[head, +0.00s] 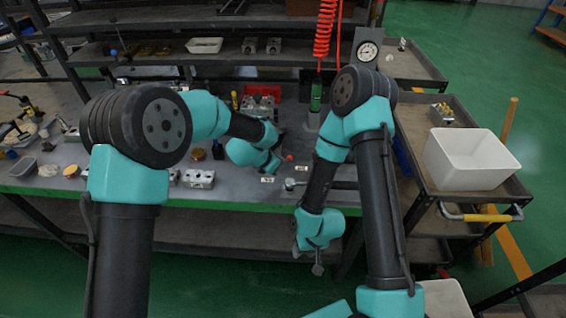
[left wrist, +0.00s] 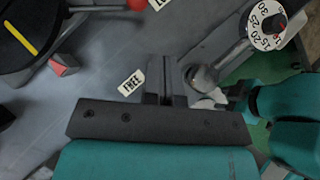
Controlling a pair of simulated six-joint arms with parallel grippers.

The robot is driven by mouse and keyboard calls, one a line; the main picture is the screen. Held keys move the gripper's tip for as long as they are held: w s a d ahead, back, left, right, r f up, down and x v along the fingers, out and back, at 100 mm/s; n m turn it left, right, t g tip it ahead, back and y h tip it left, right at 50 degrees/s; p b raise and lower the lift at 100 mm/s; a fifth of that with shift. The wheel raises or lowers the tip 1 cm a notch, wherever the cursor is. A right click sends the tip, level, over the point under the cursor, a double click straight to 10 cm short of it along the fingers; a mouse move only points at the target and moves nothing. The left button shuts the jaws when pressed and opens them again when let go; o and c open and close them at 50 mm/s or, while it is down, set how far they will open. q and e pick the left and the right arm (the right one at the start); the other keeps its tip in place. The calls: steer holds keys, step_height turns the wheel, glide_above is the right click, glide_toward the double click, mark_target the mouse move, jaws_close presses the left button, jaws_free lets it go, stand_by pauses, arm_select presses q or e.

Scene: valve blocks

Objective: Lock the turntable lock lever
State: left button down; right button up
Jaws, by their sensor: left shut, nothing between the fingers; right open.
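The lock lever is a metal rod (left wrist: 97,8) with a red ball knob (left wrist: 137,4) at the top of the left wrist view. The knob also shows in the head view (head: 289,157). It is close beside a white label (left wrist: 159,3), cut off and starting with "LO"; the FREE label (left wrist: 131,82) is farther off. The dark turntable (left wrist: 28,40) with a yellow line is at upper left. My left gripper (left wrist: 166,66) is shut and empty, apart from the knob; my arm hides it in the head view. My right gripper (head: 318,268) hangs open and empty before the table edge.
A metal tool with a round end (left wrist: 204,75) and a numbered dial (left wrist: 268,25) are right of my left fingers. Metal blocks (head: 199,179) are on the table's left side. A cart with a white bin (head: 470,160) stands at right.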

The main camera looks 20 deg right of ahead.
arm_select(q)
steer(key=s+v, duration=0.1)
steer(key=v, duration=0.6)
steer(key=shift+s+r, duration=0.25)
steer(key=shift+s, duration=0.2)
